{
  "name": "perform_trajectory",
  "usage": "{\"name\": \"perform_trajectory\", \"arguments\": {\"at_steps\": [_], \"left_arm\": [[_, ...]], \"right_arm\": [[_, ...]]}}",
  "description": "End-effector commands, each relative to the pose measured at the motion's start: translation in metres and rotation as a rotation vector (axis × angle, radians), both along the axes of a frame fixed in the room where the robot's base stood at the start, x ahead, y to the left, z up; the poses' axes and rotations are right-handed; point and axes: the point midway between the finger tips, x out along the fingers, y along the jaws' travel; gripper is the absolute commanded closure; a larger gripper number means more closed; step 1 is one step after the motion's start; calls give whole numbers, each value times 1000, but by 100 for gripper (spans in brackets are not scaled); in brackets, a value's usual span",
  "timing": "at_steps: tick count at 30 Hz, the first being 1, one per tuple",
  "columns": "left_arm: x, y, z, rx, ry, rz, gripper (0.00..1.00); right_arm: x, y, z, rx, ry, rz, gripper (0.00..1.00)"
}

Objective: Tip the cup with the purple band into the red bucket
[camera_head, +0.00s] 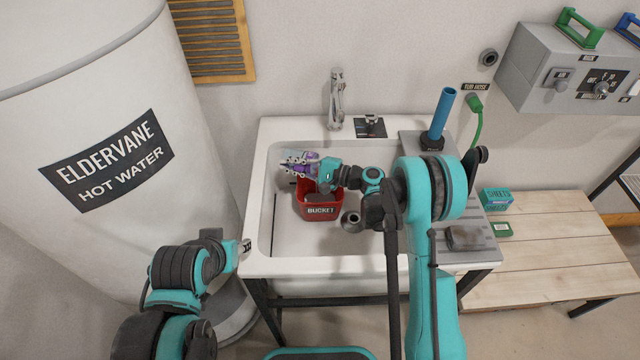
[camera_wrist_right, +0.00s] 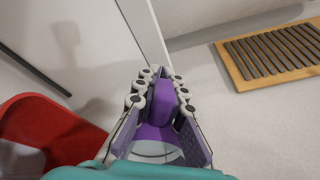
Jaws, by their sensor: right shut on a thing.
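My right gripper (camera_head: 306,164) is shut on the cup with the purple band (camera_wrist_right: 154,134), above the sink's left side. In the wrist view the cup's purple part and a pale grey-white part show between the fingers (camera_wrist_right: 160,95). The cup looks tilted; its contents are hidden. The red bucket (camera_head: 320,211), labelled BUCKET, stands in the sink just below and to the right of the cup; its red wall also shows at the left of the wrist view (camera_wrist_right: 55,115). My left gripper (camera_head: 246,246) is near the sink's front left corner, small and partly hidden.
The white sink (camera_head: 262,180) has a tap (camera_head: 337,98) at the back. A blue tube (camera_head: 441,112) and a grey block (camera_head: 470,237) are on its right ledge. A hot water tank (camera_head: 110,110) stands left. A wooden bench (camera_head: 550,245) is at right.

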Motion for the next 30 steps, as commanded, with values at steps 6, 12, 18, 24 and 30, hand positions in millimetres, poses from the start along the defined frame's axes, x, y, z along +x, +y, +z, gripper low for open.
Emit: {"name": "perform_trajectory", "arguments": {"at_steps": [6, 12, 18, 24, 30], "left_arm": [[0, 0, 0, 0, 0, 0, 60], [0, 0, 0, 0, 0, 0, 60], [0, 0, 1, 0, 0, 0, 60], [0, 0, 0, 0, 0, 0, 60], [0, 0, 0, 0, 0, 0, 60]], "right_arm": [[0, -1, -13, 23, -8, 0, 100], [-1, -2, -23, 42, -16, 0, 100], [-1, -3, -24, 62, -24, 1, 100], [-2, -5, -23, 82, -31, 2, 100], [-2, -6, -21, 103, -39, 1, 100]]}}
